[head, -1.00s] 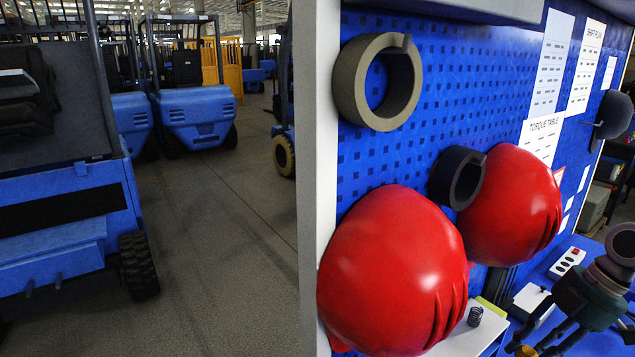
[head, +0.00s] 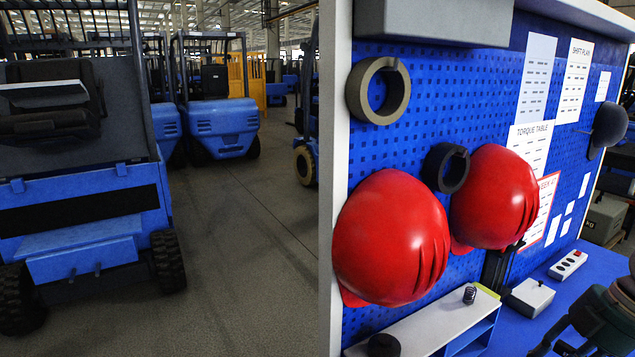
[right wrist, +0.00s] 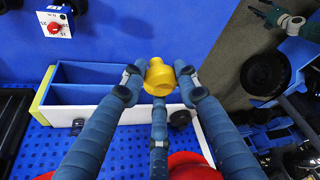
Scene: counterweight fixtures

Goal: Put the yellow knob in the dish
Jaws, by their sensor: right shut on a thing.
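The yellow knob (right wrist: 160,77) sits between the fingertips of my right gripper (right wrist: 158,84) in the right wrist view. The gripper is shut on it, above the edge of a blue-and-white compartment box (right wrist: 95,73). In the head view my right gripper (head: 562,346) is at the lower right, cut by the frame edge, and the knob does not show there. A small dark green gripper, apparently my left (right wrist: 277,17), is at the top right of the right wrist view; its finger opening is unclear. I cannot make out a dish in either view.
A spring (head: 470,294) and a dark round piece (head: 384,345) are on the white shelf (head: 430,325). A white box (head: 530,298) and a button strip (head: 568,264) lie on the blue bench.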

